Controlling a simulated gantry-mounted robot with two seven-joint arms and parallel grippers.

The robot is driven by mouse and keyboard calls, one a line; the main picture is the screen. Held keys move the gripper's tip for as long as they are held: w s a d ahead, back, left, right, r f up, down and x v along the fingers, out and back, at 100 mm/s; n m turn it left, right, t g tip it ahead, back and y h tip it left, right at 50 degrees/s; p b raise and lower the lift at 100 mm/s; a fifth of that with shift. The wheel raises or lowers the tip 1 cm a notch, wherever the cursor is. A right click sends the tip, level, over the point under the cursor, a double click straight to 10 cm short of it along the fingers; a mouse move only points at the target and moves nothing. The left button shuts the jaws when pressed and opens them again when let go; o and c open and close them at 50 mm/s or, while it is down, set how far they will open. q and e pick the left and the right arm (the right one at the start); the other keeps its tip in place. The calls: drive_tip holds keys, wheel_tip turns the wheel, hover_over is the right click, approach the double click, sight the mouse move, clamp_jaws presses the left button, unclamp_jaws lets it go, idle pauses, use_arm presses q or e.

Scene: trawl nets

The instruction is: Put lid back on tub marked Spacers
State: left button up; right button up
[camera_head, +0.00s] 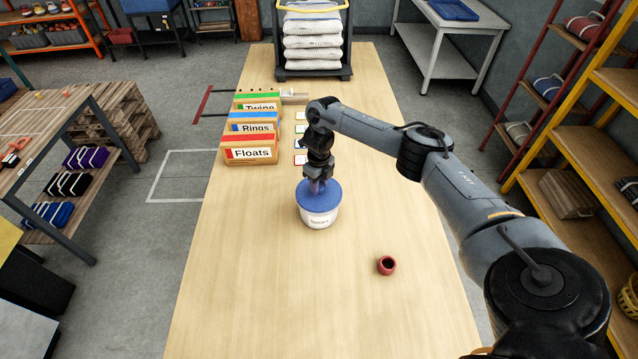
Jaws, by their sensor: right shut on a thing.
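The white tub (320,220), with a small label that seems to read Spacers, stands upright near the middle of the wooden table. The blue lid (326,198) is at the top of the tub, covering its opening in this view. I cannot tell whether it is pressed fully down. My right gripper (317,187) points down from above and is shut on the lid, near its middle. The fingertips are small and partly hidden by the wrist. My left gripper is not in view.
A small red ring-like piece (387,265) lies on the table to the right of the tub. Boxes marked Floats (250,153), Rings (253,133) and Twine (258,107) stand at the left edge. A cart of folded nets (313,42) is at the far end. The near table is clear.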

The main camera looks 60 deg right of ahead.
drive_tip(key=o, duration=1.1)
drive_tip(key=shift+o, duration=0.5)
drive_tip(key=o, duration=0.4)
drive_tip(key=shift+r, duration=0.1)
drive_tip(key=shift+r, duration=0.1)
drive_tip(key=shift+r+p, duration=2.15)
drive_tip(key=shift+r, duration=0.25)
drive_tip(key=shift+r+p, duration=0.75)
drive_tip(key=shift+r, duration=0.2)
